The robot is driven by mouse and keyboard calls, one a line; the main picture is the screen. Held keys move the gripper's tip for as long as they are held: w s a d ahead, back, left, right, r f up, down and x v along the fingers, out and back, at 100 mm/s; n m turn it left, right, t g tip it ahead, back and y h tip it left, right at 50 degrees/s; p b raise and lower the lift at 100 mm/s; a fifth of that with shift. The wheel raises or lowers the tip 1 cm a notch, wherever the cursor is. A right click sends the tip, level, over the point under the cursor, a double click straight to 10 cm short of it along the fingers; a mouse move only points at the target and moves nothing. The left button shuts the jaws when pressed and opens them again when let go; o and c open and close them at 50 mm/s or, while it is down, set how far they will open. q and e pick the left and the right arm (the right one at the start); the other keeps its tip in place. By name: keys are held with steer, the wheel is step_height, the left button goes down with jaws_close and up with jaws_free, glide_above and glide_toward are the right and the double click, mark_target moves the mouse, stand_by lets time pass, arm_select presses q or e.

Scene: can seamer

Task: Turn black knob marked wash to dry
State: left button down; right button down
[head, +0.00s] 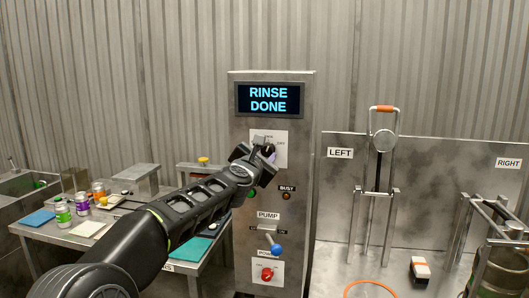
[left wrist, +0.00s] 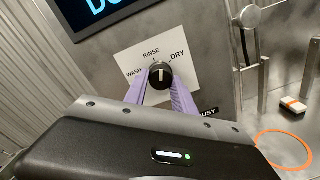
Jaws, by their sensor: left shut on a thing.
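The black knob (left wrist: 160,75) sits on a white plate (left wrist: 135,62) marked WASH, RINSE and DRY in the left wrist view. Its white pointer line stands roughly upright in that view, near the RINSE mark. My left gripper (left wrist: 161,82) has its two purple fingers on either side of the knob and is shut on it. In the head view my left gripper (head: 268,155) reaches the plate (head: 282,140) on the grey panel and mostly hides the knob. The display (head: 268,100) reads RINSE DONE. My right gripper is not in view.
Below on the panel are a green button (head: 252,194), a BUSY lamp (head: 286,196), a blue-tipped PUMP lever (head: 276,249) and a red knob (head: 267,273). A table with cans (head: 63,214) stands left. A steel bench with a lever fixture (head: 383,140) stands right.

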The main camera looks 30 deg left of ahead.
arm_select(q)
steer(key=m+p, duration=0.1)
steer(key=m, duration=0.3)
steer(key=shift+r+p, duration=0.15)
steer(key=shift+p, duration=0.15)
steer(key=shift+m+p, duration=0.5)
steer(key=shift+m, duration=1.2)
steer(key=c, duration=1)
jaws_free()
steer(key=shift+c, duration=0.2)
